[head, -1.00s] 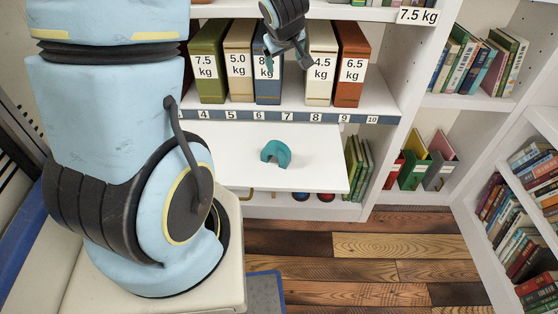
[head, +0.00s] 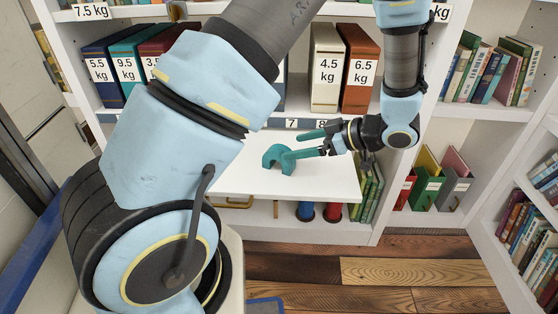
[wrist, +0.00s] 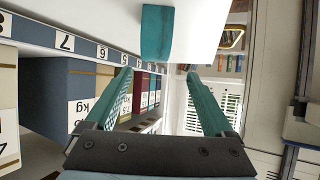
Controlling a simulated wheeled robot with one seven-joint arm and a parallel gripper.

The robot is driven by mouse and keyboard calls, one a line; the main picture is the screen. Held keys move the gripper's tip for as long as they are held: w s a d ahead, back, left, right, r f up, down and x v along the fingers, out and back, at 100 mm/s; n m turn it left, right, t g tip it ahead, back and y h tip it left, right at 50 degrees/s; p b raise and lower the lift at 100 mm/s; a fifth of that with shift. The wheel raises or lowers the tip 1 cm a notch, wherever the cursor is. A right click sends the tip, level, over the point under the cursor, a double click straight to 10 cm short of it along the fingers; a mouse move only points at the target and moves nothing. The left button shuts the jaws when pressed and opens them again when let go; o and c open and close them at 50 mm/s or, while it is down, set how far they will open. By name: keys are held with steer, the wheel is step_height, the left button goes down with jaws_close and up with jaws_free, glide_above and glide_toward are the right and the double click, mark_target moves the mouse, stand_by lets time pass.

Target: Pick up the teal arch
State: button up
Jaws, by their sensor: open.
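The teal arch (head: 271,156) stands on a white pull-out shelf board (head: 235,180). My gripper (head: 297,146) is open, level, and just right of the arch, with its teal fingers pointing left toward it. In the head view the near finger overlaps the arch's right side, and I cannot tell whether they touch. In the wrist view the arch (wrist: 157,34) appears as a teal block beyond the fingertips, between their lines. Nothing is held between the fingers (wrist: 160,74).
Weight-labelled binders, such as the orange one (head: 360,70), stand on the shelf behind the board. A numbered strip (head: 300,124) runs along that shelf's edge. Books and folders (head: 430,180) fill the shelves at right. The board around the arch is otherwise clear.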

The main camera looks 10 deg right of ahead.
mark_target(280, 149)
steer(key=x, duration=0.7)
steer(key=shift+w+d+f, duration=0.15)
steer(key=shift+w+f, duration=0.05)
steer(key=shift+w, duration=0.15)
jaws_close()
stand_by(0.4)
